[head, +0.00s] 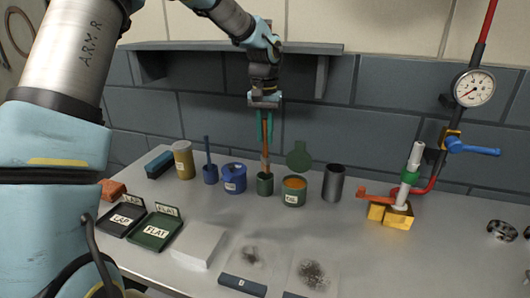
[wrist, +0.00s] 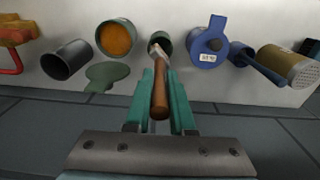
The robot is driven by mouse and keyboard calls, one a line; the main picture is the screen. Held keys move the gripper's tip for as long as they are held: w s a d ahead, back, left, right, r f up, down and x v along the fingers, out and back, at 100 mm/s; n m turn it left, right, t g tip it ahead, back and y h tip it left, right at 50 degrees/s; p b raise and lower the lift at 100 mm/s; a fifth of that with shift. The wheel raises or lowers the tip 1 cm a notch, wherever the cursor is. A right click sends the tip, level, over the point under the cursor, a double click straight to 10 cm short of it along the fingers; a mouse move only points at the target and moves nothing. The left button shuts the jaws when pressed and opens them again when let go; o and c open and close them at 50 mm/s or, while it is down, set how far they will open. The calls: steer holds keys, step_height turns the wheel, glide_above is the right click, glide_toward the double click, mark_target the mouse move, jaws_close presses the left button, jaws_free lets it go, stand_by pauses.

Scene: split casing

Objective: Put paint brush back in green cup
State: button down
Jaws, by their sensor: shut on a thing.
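The paint brush (head: 265,158) has a brown wooden handle and hangs upright, handle up, between the teal fingers of my gripper (head: 265,138). My gripper is shut on the handle; the brush handle also shows in the wrist view (wrist: 160,98). The small dark green cup (head: 265,187) stands on the table directly below. The brush's lower end lines up with the cup's mouth (wrist: 165,42). The bristle tip is hidden, and I cannot tell how far it reaches into the cup.
A blue lidded pot (head: 234,180) stands close left. A dark grey cylinder (head: 333,184) is farther right. A shelf (head: 210,46) runs behind my wrist.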

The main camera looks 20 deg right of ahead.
mark_target(265, 120)
steer(key=shift+f+p, duration=1)
steer(key=shift+f, duration=2.85)
steer(key=c, duration=0.8)
jaws_free()
steer(key=shift+o, duration=0.2)
steer(key=shift+r, duration=0.1)
step_height(265, 120, up, 12)
steer(key=b, duration=0.3)
steer(key=shift+s+a, duration=0.1)
steer(key=a+f+n, duration=0.2)
steer(key=a, duration=0.8)
steer(key=a+f+n, duration=0.1)
steer(key=a+f, duration=0.1)
steer(key=a, duration=0.7)
steer(key=s+a+f+n, duration=0.2)
steer(key=s+a, duration=0.3)
steer(key=a, duration=0.3)
steer(key=s+a+f+n+t, duration=0.1)
steer(key=s+a+f+n, duration=0.1)
steer(key=s+a, duration=0.3)
steer(key=a, duration=0.4)
steer(key=shift+s+a, duration=0.2)
steer(key=shift+s, duration=0.1)
steer(key=shift+f, duration=0.1)
